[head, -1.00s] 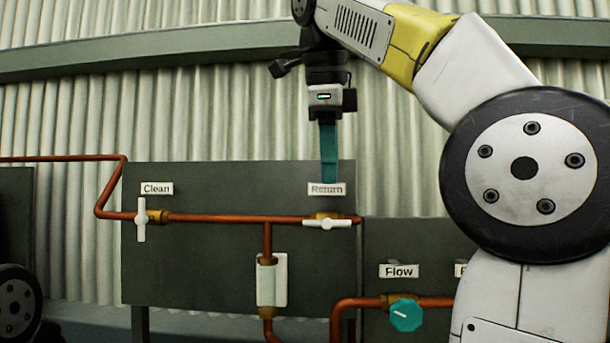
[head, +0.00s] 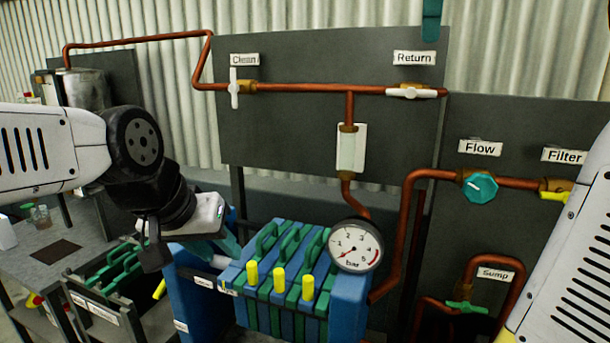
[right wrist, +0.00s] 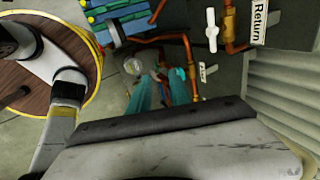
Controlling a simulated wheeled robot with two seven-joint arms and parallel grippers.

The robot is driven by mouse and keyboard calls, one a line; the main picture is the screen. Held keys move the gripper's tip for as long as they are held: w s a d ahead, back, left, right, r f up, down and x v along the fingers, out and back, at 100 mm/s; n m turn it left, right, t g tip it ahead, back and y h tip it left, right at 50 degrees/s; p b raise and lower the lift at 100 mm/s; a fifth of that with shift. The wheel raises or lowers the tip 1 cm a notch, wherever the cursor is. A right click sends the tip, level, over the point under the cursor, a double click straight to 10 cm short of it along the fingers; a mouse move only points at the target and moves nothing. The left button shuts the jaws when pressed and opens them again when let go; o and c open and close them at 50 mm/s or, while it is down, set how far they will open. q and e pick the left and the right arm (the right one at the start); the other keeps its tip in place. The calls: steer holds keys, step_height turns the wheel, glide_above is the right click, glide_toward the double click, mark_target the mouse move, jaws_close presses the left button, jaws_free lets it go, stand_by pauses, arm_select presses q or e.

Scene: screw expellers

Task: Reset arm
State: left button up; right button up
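My right gripper (right wrist: 162,90) shows in the right wrist view with its two teal fingers apart and nothing seen between them. In the head view only a teal fingertip of it (head: 431,20) shows at the top edge, above the Return sign (head: 414,57). My left gripper (head: 226,242) is in the head view at lower left, its teal fingers beside the blue and green filter press (head: 288,275). I cannot tell whether it touches the press, or how far its fingers are apart.
The Clean valve handle (head: 234,88) is upright and the Return valve handle (head: 408,92) lies level. A pressure gauge (head: 356,246), the teal Flow knob (head: 480,187) and copper pipes stand right of the press. A grey table (head: 40,255) is at left.

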steer(key=s+a+f+n+t+y, duration=0.1)
steer(key=s+a+f+n+y, duration=0.1)
steer(key=f+n, duration=0.9)
steer(key=s+a+f+n+t+y, duration=0.1)
steer(key=f+n, duration=1.1)
steer(key=f, duration=1.2)
steer(key=shift+s+a+y, duration=0.4)
steer(key=shift+s+y, duration=0.1)
steer(key=shift+s, duration=0.55)
